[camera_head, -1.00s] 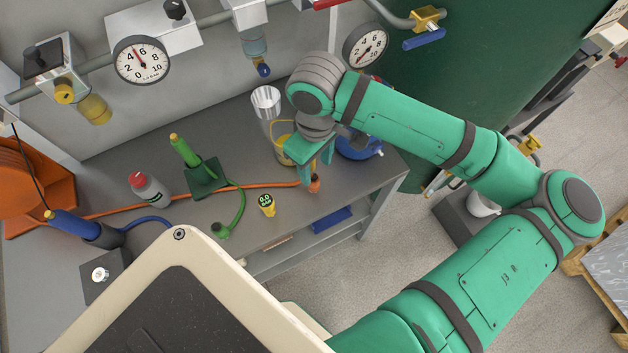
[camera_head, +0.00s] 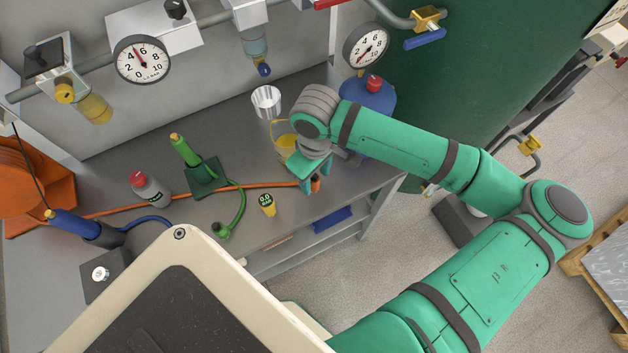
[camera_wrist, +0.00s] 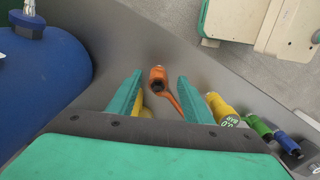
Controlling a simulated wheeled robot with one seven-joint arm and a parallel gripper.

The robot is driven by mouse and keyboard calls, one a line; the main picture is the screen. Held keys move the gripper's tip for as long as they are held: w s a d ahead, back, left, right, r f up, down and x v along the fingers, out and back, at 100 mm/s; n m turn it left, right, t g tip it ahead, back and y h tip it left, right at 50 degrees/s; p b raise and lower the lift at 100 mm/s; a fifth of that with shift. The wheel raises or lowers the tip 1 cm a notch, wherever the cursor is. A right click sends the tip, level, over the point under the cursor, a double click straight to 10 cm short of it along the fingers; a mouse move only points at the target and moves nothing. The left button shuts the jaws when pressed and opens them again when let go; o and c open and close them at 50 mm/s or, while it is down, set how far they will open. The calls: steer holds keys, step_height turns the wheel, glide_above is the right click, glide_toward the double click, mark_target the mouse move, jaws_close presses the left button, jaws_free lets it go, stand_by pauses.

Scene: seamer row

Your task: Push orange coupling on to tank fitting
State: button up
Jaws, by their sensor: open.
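The orange coupling (camera_wrist: 157,75) lies on the grey bench near its front edge, at the end of an orange hose (camera_head: 250,186). In the head view the coupling (camera_head: 315,185) shows partly, just below my gripper (camera_head: 312,180). In the wrist view my gripper (camera_wrist: 158,85) is open, and the coupling sits between and beyond the two green fingertips, with nothing held. A blue tank (camera_head: 372,97) with a red cap stands behind my wrist; it also shows at the left of the wrist view (camera_wrist: 40,85). I cannot make out which part is the tank fitting.
A yellow gauge (camera_head: 267,205) reading 0.0, a green hose stand (camera_head: 205,178), a red-capped bottle (camera_head: 148,188) and a blue-handled tool (camera_head: 75,225) are on the bench. A metal cup (camera_head: 266,102) and a yellow-handled jug (camera_head: 284,140) stand behind my gripper. The bench front edge is close.

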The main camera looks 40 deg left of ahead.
mark_target(315, 179)
steer(key=shift+w+a+f, duration=0.15)
steer(key=shift+f, duration=1.65)
steer(key=c, duration=1.1)
steer(key=shift+r, duration=0.2)
